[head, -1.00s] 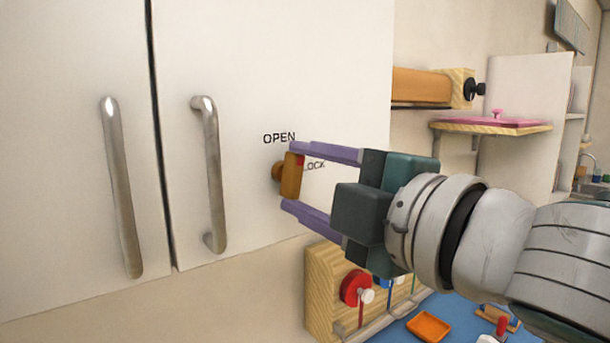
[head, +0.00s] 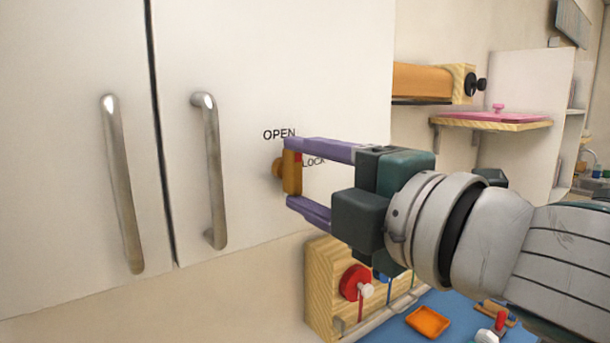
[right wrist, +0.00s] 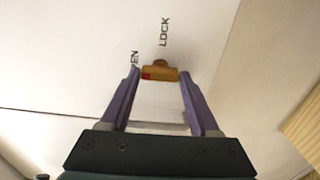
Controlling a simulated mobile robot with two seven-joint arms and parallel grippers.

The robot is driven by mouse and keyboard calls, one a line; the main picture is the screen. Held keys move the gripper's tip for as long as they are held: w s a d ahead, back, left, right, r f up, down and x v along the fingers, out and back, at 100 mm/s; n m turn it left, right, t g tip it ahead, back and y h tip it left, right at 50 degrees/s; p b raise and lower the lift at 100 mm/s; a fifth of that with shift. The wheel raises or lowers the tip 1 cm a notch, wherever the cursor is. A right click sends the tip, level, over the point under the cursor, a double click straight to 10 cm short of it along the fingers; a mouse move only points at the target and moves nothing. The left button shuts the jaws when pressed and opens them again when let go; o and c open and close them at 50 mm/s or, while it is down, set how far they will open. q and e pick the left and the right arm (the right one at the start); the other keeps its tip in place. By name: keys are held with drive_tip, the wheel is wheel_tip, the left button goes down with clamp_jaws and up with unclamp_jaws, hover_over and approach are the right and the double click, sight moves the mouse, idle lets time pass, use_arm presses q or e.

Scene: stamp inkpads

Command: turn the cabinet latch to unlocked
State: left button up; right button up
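The cabinet latch (head: 291,172) is an orange-brown wooden bar with a red mark near its upper end, on the white cabinet door (head: 345,60). It stands roughly upright, beside the printed words OPEN and LOCK. My right gripper (head: 288,172) has its purple fingers apart, one above and one below the latch. In the right wrist view the latch (right wrist: 161,73) lies between the two fingertips, very close to both; whether they touch it is unclear. The red mark is at its left end there. My left gripper is not in view.
Two metal door handles (head: 211,170) stand left of the latch. Below right are a wooden board with a red knob (head: 354,282) and an orange tray (head: 428,321) on a blue mat. A shelf with a pink lid (head: 495,117) is behind my right arm.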

drive_tip(key=o, duration=0.4)
drive_tip(key=shift+s+d+f, duration=0.1)
drive_tip(key=shift+s+d, duration=0.05)
drive_tip(key=shift+s, duration=0.05)
drive_tip(key=b+v, duration=0.4)
drive_tip(key=v, duration=0.5)
drive_tip(key=shift+s+b, duration=0.15)
drive_tip(key=shift+b, duration=0.25)
drive_tip(key=shift+d, duration=0.15)
